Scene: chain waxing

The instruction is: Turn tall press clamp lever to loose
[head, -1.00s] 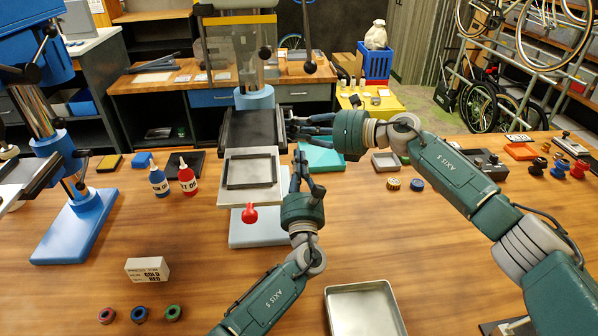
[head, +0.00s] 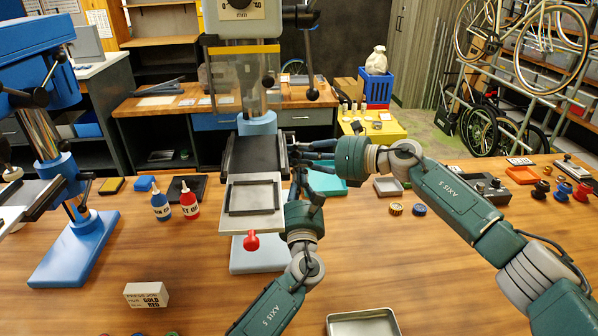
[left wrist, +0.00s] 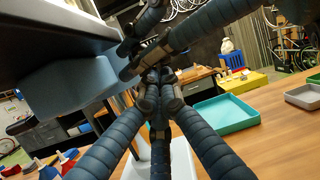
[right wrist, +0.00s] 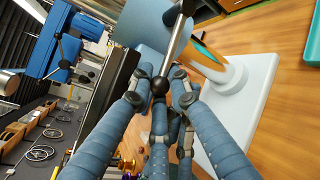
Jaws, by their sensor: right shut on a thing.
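The tall press (head: 250,85) stands mid-table with a grey work plate (head: 236,215) and a red knob (head: 251,242) at its front. The clamp lever (right wrist: 176,45) is a metal rod with a black ball end in the right wrist view. My right gripper (right wrist: 160,82) is shut around its ball end, beside the press column. My left gripper (head: 298,178) is right of the work plate, just below the right gripper. In the left wrist view its fingertips (left wrist: 158,92) come together with nothing seen between them. The right fingers cross close above. The lever is hidden in the head view.
A blue press (head: 60,160) stands at left. Blue (head: 161,207) and red (head: 189,203) bottles stand between the presses. A metal tray (head: 363,324) is at the front.

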